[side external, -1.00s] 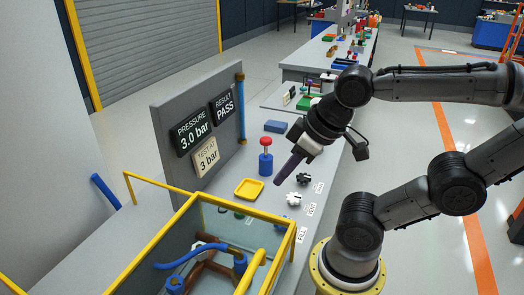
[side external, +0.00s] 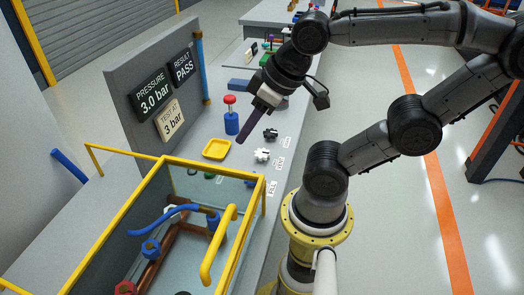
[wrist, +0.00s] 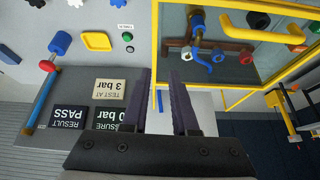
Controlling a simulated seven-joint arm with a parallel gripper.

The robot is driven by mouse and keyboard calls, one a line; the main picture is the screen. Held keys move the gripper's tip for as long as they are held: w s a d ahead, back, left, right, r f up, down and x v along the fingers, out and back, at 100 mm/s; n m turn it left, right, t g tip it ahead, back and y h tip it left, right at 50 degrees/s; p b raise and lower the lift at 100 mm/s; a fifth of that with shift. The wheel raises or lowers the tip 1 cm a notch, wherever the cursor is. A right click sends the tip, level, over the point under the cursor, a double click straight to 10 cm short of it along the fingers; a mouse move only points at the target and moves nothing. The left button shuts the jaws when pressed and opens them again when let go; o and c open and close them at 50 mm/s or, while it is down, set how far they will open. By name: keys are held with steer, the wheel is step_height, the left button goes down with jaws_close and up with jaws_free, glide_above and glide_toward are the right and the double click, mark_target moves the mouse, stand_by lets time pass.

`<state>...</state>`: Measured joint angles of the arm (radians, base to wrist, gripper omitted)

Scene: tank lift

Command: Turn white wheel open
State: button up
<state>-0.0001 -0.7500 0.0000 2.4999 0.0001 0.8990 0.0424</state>
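The white wheel (side external: 262,155) lies on the bench top near its right edge, just below a black wheel (side external: 271,133). In the wrist view only a sliver of the white wheel (wrist: 75,3) shows at the top edge. My gripper (side external: 242,140) points down above the bench, to the left of both wheels and apart from them in the side view. In the wrist view my gripper (wrist: 161,80) has its two dark fingers spread, with nothing between them. How far the white wheel is turned cannot be told.
A tank with a yellow frame (side external: 125,152) and pipes stands in front. A yellow tray (side external: 217,149) and a blue post with a red knob (side external: 231,122) stand nearby. A grey panel (side external: 130,77) carries signs reading 3.0 bar, PASS and TEST AT 3 bar.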

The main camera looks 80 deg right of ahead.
steer(key=o, duration=0.5)
steer(key=shift+w+r+m, duration=0.4)
steer(key=shift+m, duration=0.7)
steer(key=shift+c, duration=0.2)
steer(key=o, duration=0.5)
steer(key=w+d+m, duration=0.1)
steer(key=m, duration=0.1)
steer(key=w+d+m, duration=0.2)
steer(key=m, duration=0.1)
steer(key=shift+w+f+m+g+h, duration=0.15)
steer(key=shift+w+m+g+h, duration=0.15)
steer(key=shift+w, duration=0.05)
steer(key=shift+c, duration=0.2)
steer(key=m+g, duration=0.5)
steer(key=m, duration=0.8)
glide_above(262, 152)
step_height(262, 152, down, 11)
step_height(262, 152, down, 14)
steer(key=c, duration=1.4)
